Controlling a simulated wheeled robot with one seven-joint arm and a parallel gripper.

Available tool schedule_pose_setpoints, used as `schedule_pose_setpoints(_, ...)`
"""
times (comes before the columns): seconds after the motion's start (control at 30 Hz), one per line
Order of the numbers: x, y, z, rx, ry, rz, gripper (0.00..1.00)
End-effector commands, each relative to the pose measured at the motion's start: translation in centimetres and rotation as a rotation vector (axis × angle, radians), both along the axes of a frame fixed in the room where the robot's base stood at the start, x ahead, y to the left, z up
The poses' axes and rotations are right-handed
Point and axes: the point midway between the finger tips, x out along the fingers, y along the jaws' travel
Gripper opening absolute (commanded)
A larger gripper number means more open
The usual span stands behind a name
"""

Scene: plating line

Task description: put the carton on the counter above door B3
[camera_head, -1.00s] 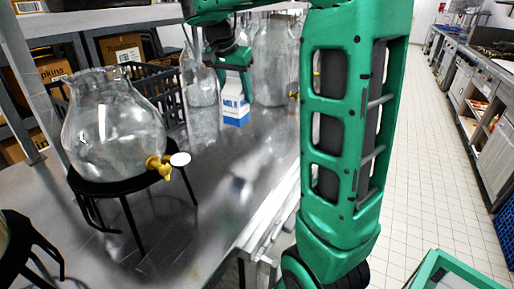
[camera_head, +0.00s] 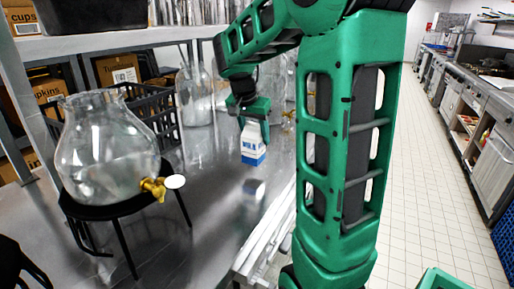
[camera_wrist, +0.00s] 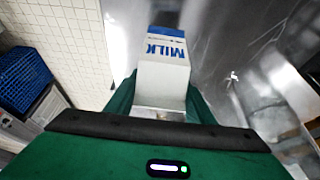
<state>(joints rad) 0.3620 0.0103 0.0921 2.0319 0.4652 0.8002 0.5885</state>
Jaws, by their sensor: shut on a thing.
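The carton (camera_head: 253,146) is a white and blue milk carton. It is in the middle of the head view, over the steel counter (camera_head: 215,215), roughly upright. My gripper (camera_head: 252,122) is shut on its top part from above. In the wrist view the carton (camera_wrist: 164,62) stands out between my green fingers, with "MILK" lettering showing. A reflection shows below it on the counter; I cannot tell whether its base touches. Door B3 and its label cannot be made out in either view.
A glass dispenser (camera_head: 105,150) with a brass tap stands on a black stand at the left. More glass jars (camera_head: 196,95) and a black crate (camera_head: 150,110) stand behind. A tiled aisle (camera_head: 425,170) lies at right, with a cooking line (camera_head: 497,150) and a blue crate (camera_wrist: 22,78).

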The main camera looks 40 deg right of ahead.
Motion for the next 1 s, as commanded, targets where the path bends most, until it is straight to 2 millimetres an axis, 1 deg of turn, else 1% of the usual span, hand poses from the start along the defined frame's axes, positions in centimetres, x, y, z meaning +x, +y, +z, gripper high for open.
schedule_pose_setpoints(0.1, -0.5, -0.5, -0.4, 0.000, -0.002, -0.001, 0.09)
schedule_pose_setpoints(0.27, -0.7, -0.6, -1.3, 0.001, 0.001, 0.000, 0.09)
schedule_pose_setpoints(0.5, -0.7, -0.6, -4.2, 0.001, 0.001, -0.001, 0.09)
schedule_pose_setpoints(0.87, -0.6, -0.6, -4.6, -0.001, -0.002, -0.001, 0.09)
schedule_pose_setpoints(0.9, -0.7, -0.6, -4.8, 0.000, 0.000, -0.001, 0.51)
schedule_pose_setpoints(0.97, -0.7, -0.6, -4.7, 0.000, 0.000, -0.001, 0.65)
schedule_pose_setpoints(1.0, -0.6, -0.6, -4.7, 0.000, 0.000, -0.001, 0.67)
